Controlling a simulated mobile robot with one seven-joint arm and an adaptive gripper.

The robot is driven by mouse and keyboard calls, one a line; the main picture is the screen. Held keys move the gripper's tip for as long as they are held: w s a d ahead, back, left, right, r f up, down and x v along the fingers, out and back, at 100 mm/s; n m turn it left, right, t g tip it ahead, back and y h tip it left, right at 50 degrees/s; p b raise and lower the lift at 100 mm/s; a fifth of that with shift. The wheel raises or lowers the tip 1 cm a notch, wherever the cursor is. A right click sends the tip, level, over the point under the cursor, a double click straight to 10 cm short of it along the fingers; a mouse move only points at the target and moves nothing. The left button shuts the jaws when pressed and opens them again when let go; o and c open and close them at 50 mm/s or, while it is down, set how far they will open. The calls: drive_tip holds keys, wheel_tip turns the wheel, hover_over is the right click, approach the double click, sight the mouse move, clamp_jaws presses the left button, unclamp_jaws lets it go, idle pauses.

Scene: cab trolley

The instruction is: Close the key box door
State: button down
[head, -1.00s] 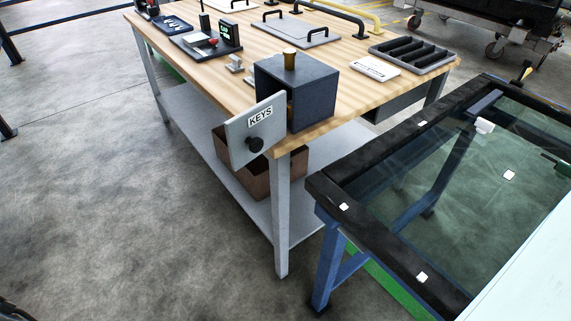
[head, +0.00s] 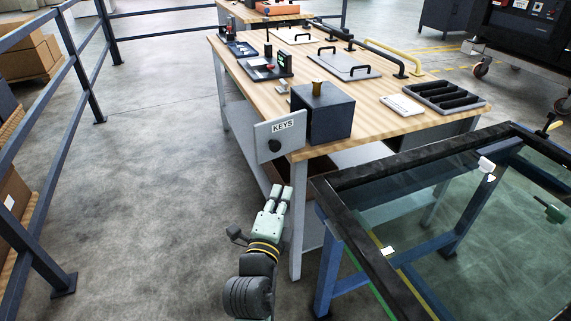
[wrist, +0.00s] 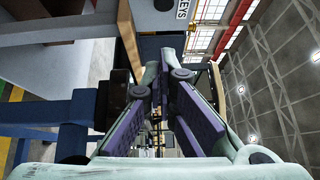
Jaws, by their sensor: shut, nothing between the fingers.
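The dark grey key box (head: 326,113) stands on the near corner of the wooden workbench (head: 385,125). Part of the labelled door (wrist: 207,10) also shows at the top of the wrist view. My gripper (head: 281,190) is below the door in the head view, pointing up, shut and empty. Its two fingers (wrist: 166,62) fill the middle of the wrist view. I cannot tell whether they touch the door.
A brass-coloured cylinder (head: 317,88) stands on the box. A black-framed glass table (head: 362,238) on blue legs is close on the right. A black tray (head: 446,96) and a white plate (head: 401,105) lie on the bench. The floor left of the bench is clear up to a railing.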

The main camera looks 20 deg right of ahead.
drive_tip(key=w+a+b+x, duration=0.1)
drive_tip(key=b+x, duration=0.4)
drive_tip(key=x, duration=0.8)
drive_tip(key=shift+w+a, duration=0.25)
drive_tip(key=shift+a, duration=0.5)
drive_tip(key=shift+w+a+f+b, duration=0.1)
drive_tip(key=shift+b, duration=0.45)
